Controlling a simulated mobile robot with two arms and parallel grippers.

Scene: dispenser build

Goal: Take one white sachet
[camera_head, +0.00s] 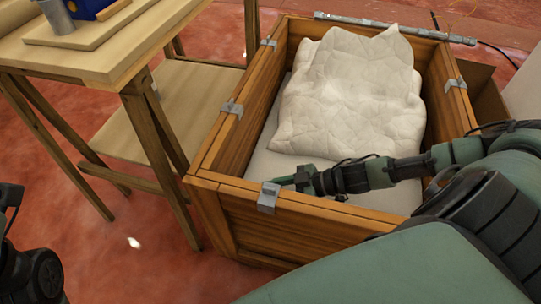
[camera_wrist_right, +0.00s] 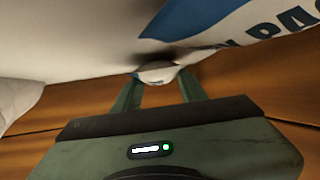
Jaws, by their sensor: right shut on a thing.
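A crumpled white sachet (camera_head: 345,95) lies on top in the wooden crate, with a smoother white sachet (camera_head: 262,165) showing below it. My right gripper (camera_head: 274,184) is low inside the crate by its near left corner. In the right wrist view the fingers (camera_wrist_right: 158,82) are shut on a pinched edge of a white sachet (camera_wrist_right: 80,40) with blue print. The rest of this sachet spreads above the fingers and runs out of the picture. My left gripper is not in view; only a dark part, probably of my left arm, shows at the lower left.
The crate (camera_head: 250,228) has wooden walls and grey metal clips. An open brown box (camera_head: 483,95) is right of the crate.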

